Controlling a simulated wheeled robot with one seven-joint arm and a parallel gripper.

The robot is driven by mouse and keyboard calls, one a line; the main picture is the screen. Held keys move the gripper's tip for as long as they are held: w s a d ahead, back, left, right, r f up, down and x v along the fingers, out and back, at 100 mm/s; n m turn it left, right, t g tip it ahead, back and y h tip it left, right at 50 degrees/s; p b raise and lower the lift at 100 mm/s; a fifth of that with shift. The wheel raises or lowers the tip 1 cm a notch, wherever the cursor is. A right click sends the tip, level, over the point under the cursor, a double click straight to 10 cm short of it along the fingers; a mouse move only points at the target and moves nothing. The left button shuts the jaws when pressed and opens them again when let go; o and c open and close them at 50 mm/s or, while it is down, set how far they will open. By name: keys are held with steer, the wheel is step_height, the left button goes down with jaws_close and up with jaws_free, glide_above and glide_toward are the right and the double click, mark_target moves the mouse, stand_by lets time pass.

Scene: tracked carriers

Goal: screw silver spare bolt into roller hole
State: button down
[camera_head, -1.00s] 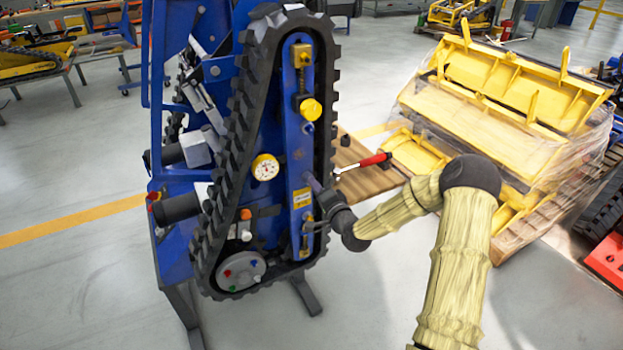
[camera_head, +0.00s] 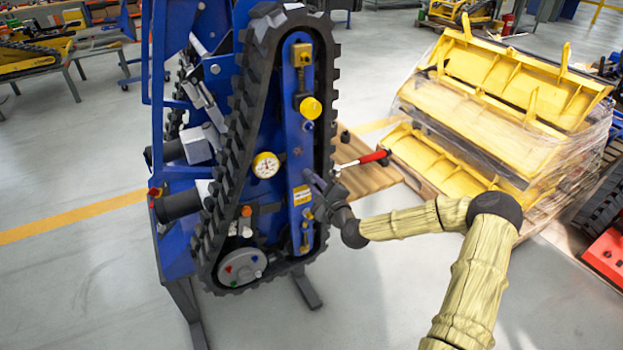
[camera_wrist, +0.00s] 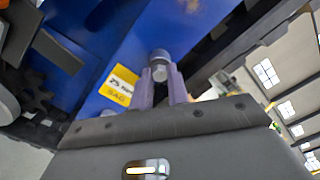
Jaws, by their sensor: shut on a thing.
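My gripper (camera_head: 311,177) is at the blue side beam (camera_head: 294,130) of the upright tracked carrier, just above its yellow label. In the wrist view my gripper (camera_wrist: 167,80) has its two fingers shut on a silver bolt (camera_wrist: 160,58). The bolt is right against or very close to the blue beam face. A grey hex end (camera_wrist: 180,73) shows beside the fingertips; I cannot tell whether it is part of the same bolt. The roller hole is hidden behind the fingers and bolt, so how deep the bolt sits cannot be told.
The black rubber track (camera_head: 233,150) loops around the beam. A yellow knob (camera_head: 310,108) and a gauge (camera_head: 266,165) stick out nearby. A red-handled tool (camera_head: 372,158) is right of the carrier. Wrapped yellow parts (camera_head: 500,110) stand on a pallet behind. The floor at front is clear.

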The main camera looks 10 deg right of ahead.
steer(key=shift+f+m, duration=0.1)
steer(key=shift+m, duration=0.2)
steer(key=m, duration=0.5)
steer(key=shift+f+b, duration=0.1)
steer(key=shift+b, duration=0.3)
steer(key=m, duration=0.4)
steer(key=shift+m, duration=0.3)
steer(key=c, duration=1.5)
jaws_free()
steer(key=shift+b, duration=0.3)
steer(key=n, duration=0.4)
steer(key=shift+n+b, duration=0.35)
steer(key=shift+n, duration=0.05)
steer(key=n, duration=0.3)
steer(key=shift+n, duration=1.1)
